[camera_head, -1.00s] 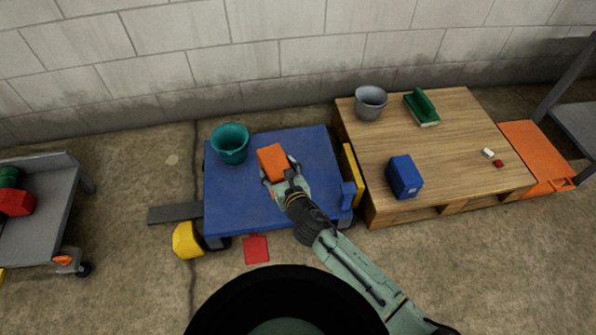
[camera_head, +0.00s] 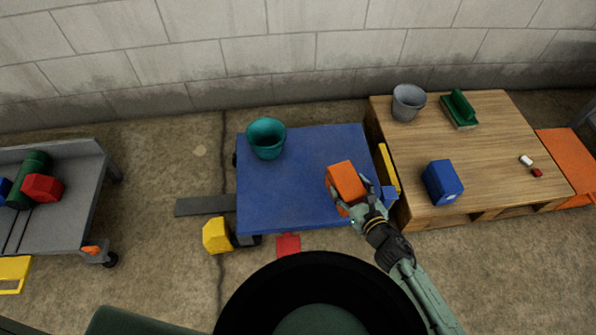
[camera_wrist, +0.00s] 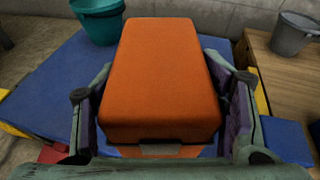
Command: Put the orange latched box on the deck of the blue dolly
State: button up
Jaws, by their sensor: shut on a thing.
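The orange latched box (camera_head: 346,182) is held in my gripper (camera_head: 352,200) over the right part of the blue dolly's deck (camera_head: 290,195). In the wrist view the orange box (camera_wrist: 162,80) fills the space between the two fingers, and the gripper (camera_wrist: 165,125) is shut on its sides. Blue deck (camera_wrist: 45,90) shows on the left beside the box. I cannot tell whether the box's underside touches the deck, since the box hides it. A teal bucket (camera_head: 267,138) stands on the deck's back left corner.
A wooden pallet (camera_head: 490,150) stands right of the dolly with a grey bucket (camera_head: 408,103), a blue box (camera_head: 442,182) and a green item (camera_head: 459,109). A grey cart (camera_head: 60,230) is at left. The deck's middle and front left are clear.

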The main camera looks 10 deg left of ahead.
jog(key=s+d, duration=0.1)
jog(key=s, duration=0.1)
jog(key=s+d+f+n+y, duration=0.1)
jog(key=s, duration=0.1)
jog(key=s+d+f+g+y, duration=0.1)
jog(key=s, duration=0.1)
jog(key=shift+d, duration=0.2)
jog(key=shift+n, duration=0.3)
jog(key=r+b+x, duration=0.1)
jog(key=x, duration=0.3)
jog(key=w+b+x, duration=0.1)
jog(key=x, duration=0.4)
jog(key=d+r+b+x, duration=0.1)
jog(key=x, duration=0.4)
jog(key=shift+w+a+r, duration=0.1)
jog(key=shift+w+r, duration=0.15)
jog(key=shift+w, duration=0.3)
jog(key=shift+w+a+f+b, duration=0.1)
jog(key=shift+f+b, duration=0.15)
jog(key=shift+f, duration=0.65)
jog(key=shift+w+a+f+b, duration=0.1)
jog(key=shift+w+f+b, duration=0.1)
jog(key=shift+f, duration=0.65)
jog(key=shift+f, duration=0.2)
jog(key=o, duration=1.6)
jog(key=shift+c, duration=0.2)
jog(key=shift+r, duration=0.15)
